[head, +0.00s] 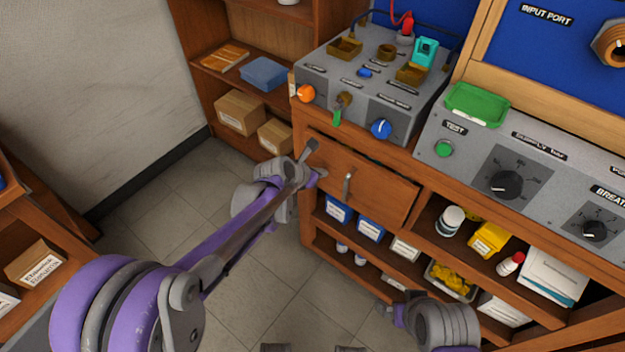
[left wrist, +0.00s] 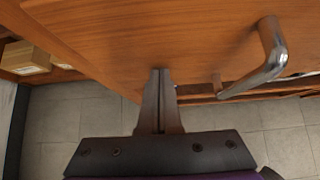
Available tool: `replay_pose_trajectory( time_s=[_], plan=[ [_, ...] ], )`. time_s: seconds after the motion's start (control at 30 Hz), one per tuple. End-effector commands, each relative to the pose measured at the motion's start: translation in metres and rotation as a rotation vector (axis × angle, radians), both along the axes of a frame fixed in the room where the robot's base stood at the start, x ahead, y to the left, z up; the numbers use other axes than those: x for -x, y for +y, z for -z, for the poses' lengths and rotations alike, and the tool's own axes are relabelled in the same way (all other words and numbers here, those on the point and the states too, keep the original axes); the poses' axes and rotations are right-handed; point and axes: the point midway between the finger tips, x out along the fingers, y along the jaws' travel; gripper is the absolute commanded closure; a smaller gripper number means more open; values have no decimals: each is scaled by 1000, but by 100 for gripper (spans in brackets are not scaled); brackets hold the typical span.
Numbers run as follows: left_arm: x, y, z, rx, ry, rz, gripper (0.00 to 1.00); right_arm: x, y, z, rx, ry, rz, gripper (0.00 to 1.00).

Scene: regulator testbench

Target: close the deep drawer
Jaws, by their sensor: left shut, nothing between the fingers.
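The deep drawer is the wooden drawer (head: 385,197) under the testbench, with a metal bar handle (head: 347,184) on its front. A dark gap shows along its top edge, so it looks slightly open. My left gripper (head: 314,160) is at the left part of the drawer front, left of the handle. In the left wrist view, its closed fingers (left wrist: 160,77) point at the wooden drawer front (left wrist: 150,35), with the handle (left wrist: 265,65) to the right. I cannot tell whether they touch it. My right gripper (head: 388,309) is low in front of the shelves; its fingers are too small to read.
Below the drawer, open shelves hold blue boxes (head: 370,228), bottles and a yellow container (head: 488,240). The grey regulator bench (head: 340,75) stands above. A bookcase with cardboard boxes (head: 240,112) is at the back left. The tiled floor (head: 150,205) is clear.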

Motion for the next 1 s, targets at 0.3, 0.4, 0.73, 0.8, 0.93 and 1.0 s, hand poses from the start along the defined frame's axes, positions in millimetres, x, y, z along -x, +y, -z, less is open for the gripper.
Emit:
replay_pose_trajectory(
  time_s=[0.3,0.4,0.73,0.8,0.93,1.0],
  plan=[
    [-22,-16,0,0,0,0,100,0,0,0,0,0,0,4],
    [-24,-17,0,-1,-2,0,100,0,0,0,0,0,0,4],
    [-26,-18,-1,2,-5,-1,100,0,0,0,0,0,0,4],
    [-26,-18,-1,2,-4,-1,100,0,0,0,0,0,0,4],
    [-24,-14,-2,4,-3,-1,100,0,0,0,0,0,0,4],
    [-22,-9,-2,2,-2,0,100,0,0,-1,0,0,0,4]
  ],
)
